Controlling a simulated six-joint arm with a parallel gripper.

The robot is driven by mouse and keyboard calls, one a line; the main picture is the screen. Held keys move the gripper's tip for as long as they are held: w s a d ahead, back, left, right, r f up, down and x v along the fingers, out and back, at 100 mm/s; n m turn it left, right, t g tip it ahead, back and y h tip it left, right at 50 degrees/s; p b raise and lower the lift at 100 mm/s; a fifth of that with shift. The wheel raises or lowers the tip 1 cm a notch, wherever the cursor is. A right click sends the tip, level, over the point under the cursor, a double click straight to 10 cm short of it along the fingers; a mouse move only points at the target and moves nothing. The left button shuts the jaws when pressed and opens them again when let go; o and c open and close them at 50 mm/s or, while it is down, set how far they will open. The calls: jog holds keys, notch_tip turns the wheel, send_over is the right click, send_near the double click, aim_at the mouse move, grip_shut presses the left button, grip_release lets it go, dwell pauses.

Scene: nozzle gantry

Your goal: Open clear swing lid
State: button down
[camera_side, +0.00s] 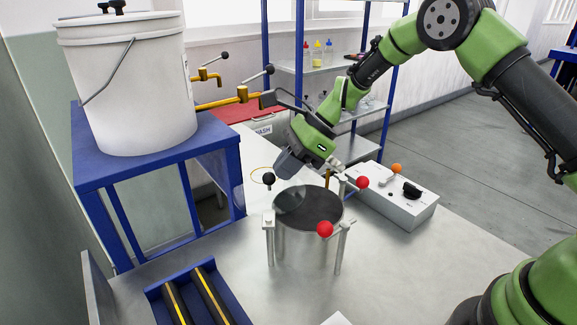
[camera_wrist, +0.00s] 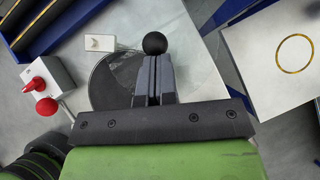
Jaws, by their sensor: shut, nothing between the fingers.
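The round clear lid (camera_side: 308,208) lies flat over the top of a metal vessel (camera_side: 300,248), with a dark surface showing through it. Its curved edge and glossy face also show in the wrist view (camera_wrist: 112,78). A black ball knob (camera_side: 268,179) stands at the vessel's back left edge; in the wrist view the knob (camera_wrist: 154,43) is just beyond my fingertips. My gripper (camera_side: 283,170) is above and beside the knob, with its fingers together and empty (camera_wrist: 154,62). I cannot tell whether the fingertips touch the knob.
A control box (camera_side: 395,205) is to the right. A white bucket (camera_side: 130,85) on a blue stand, with brass taps (camera_side: 242,96), is at back left. A blue tray (camera_side: 195,300) lies in front. The right bench is clear.

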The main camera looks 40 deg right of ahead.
aim_at(237, 193)
jog(key=shift+w+a, duration=0.1)
jog(key=shift+w+a+n+g, duration=0.65)
jog(key=shift+n+g, duration=0.15)
jog(key=shift+n, duration=0.3)
jog(key=shift+w+a+n+g+y, duration=0.3)
jog(key=shift+w+a+n+g, duration=0.3)
jog(key=shift+n, duration=0.3)
jog(key=shift+w+a, duration=0.2)
jog(key=shift+a, duration=0.35)
jog(key=shift+w+a, duration=0.15)
jog(key=shift+a, duration=0.45)
